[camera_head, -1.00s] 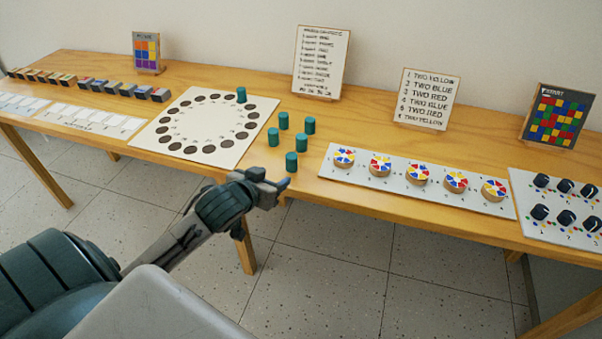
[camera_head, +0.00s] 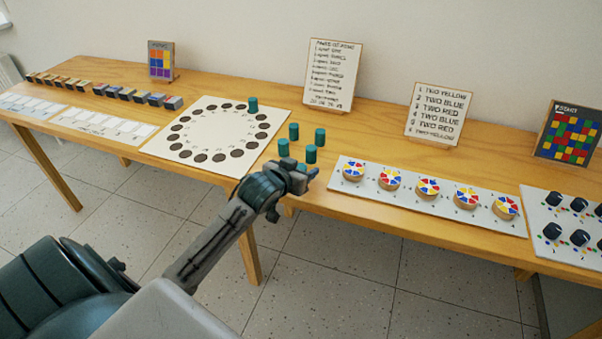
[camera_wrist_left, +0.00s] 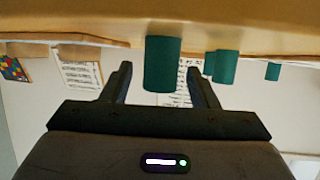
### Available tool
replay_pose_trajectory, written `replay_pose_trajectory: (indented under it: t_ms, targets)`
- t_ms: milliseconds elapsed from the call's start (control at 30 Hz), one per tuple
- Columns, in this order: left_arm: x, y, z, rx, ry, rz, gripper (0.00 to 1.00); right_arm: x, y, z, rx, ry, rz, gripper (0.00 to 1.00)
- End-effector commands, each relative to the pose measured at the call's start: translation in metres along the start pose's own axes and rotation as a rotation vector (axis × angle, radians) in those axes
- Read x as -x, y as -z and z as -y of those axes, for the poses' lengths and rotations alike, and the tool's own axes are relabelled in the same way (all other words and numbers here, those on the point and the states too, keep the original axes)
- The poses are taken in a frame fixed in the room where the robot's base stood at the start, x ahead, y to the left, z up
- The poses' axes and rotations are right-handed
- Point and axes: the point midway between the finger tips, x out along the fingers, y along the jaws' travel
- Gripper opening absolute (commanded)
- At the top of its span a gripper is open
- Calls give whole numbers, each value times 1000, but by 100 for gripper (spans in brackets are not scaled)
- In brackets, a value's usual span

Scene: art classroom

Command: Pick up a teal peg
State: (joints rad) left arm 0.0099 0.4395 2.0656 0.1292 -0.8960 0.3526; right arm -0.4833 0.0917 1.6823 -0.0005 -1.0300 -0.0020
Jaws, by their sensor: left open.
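Several teal pegs stand upright on the wooden table, among them a far one (camera_head: 293,131), a left one (camera_head: 283,148) and a right one (camera_head: 311,154). Another teal peg (camera_head: 253,104) stands at the back right of the white board with dark round holes (camera_head: 270,122). My left gripper (camera_head: 303,179) is at the table's front edge, covering most of the nearest peg. In the left wrist view, where the table appears at the top, the nearest teal peg (camera_wrist_left: 162,62) shows between the open fingers; contact is not visible. My right gripper is out of view.
A white panel with coloured discs (camera_head: 405,206) lies right of the pegs, and a panel of black knobs (camera_head: 565,260) farther right. Upright sign cards (camera_head: 333,75) stand along the back. Small blocks (camera_head: 110,90) line the far left.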

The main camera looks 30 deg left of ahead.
Motion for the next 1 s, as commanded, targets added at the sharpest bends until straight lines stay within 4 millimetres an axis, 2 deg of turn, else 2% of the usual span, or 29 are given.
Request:
replay_pose_trajectory:
  t_ms: [267, 500, 800, 1000]
  targets:
    - [-3, 0, 0, -1, 0, 1, 52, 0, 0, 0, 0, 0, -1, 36]
    - [-3, 0, 0, -1, 0, 1, 8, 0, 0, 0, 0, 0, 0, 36]
    - [-3, 1, 0, -1, 0, 0, 7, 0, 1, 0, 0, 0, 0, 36]
    - [2, 13, 0, -1, -1, -2, 7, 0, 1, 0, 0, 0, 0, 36]
